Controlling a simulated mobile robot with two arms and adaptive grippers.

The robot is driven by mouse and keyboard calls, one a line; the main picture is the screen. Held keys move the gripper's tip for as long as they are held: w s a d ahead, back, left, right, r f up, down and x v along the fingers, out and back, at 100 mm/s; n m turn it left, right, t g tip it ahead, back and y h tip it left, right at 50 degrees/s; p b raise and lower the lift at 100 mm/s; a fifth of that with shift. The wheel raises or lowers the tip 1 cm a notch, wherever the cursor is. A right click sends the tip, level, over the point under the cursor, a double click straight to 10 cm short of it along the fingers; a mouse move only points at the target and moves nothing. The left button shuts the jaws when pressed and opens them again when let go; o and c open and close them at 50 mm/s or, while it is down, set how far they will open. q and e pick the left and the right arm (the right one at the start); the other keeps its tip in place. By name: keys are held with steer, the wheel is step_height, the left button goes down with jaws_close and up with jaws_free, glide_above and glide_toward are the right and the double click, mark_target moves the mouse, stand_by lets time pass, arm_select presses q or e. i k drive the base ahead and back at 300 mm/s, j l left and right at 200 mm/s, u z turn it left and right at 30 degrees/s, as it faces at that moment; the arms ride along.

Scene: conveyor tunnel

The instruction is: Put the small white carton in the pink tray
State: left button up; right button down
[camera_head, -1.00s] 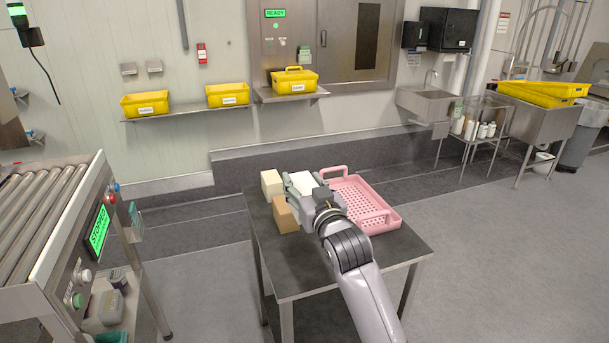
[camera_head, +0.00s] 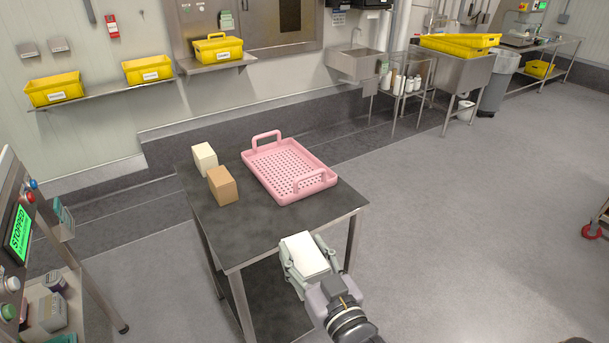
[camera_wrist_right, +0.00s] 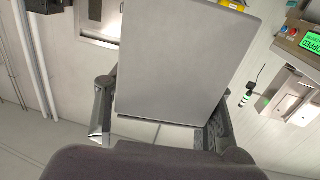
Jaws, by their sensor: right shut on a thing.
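My right gripper (camera_head: 307,270) is shut on a white carton (camera_head: 305,254). It holds the carton at the near right edge of the steel table, in front of the pink tray. In the right wrist view the carton (camera_wrist_right: 185,60) fills the middle between the fingers. The pink tray (camera_head: 262,178) lies on the table, with perforated floor and two raised handles; it looks empty. A cream carton (camera_head: 204,159) and a brown carton (camera_head: 222,186) stand on the table left of the tray. My left gripper is not in view.
The dark steel table (camera_head: 240,232) has bare top in front of the tray. A conveyor control panel (camera_head: 20,233) reading STOPPED stands at the left. Yellow bins (camera_head: 148,70) sit on wall shelves at the back. Open floor lies to the right.

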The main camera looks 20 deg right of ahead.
mark_target(289, 164)
steer(key=l+z, duration=0.15)
steer(key=z, duration=1.65)
steer(key=i+l+z, duration=0.1)
steer(key=i+z, duration=0.3)
steer(key=i, duration=0.4)
steer(key=i+j+z, duration=0.1)
steer(key=i+z, duration=0.3)
steer(key=i, duration=0.4)
steer(key=i+j+u, duration=0.1)
steer(key=i+u, duration=0.35)
steer(key=i+l+u, duration=0.1)
steer(key=i+u, duration=0.35)
steer(key=i, duration=0.15)
steer(key=i+l+u, duration=0.3)
steer(key=i+u, duration=0.15)
steer(key=i+j+u, duration=0.1)
steer(key=i+u, duration=0.3)
steer(key=i+l+u, duration=0.1)
steer(key=i+u, duration=0.35)
steer(key=i, duration=0.15)
steer(key=i+l+u, duration=0.25)
steer(key=i+u, duration=0.25)
steer(key=u, duration=3.1)
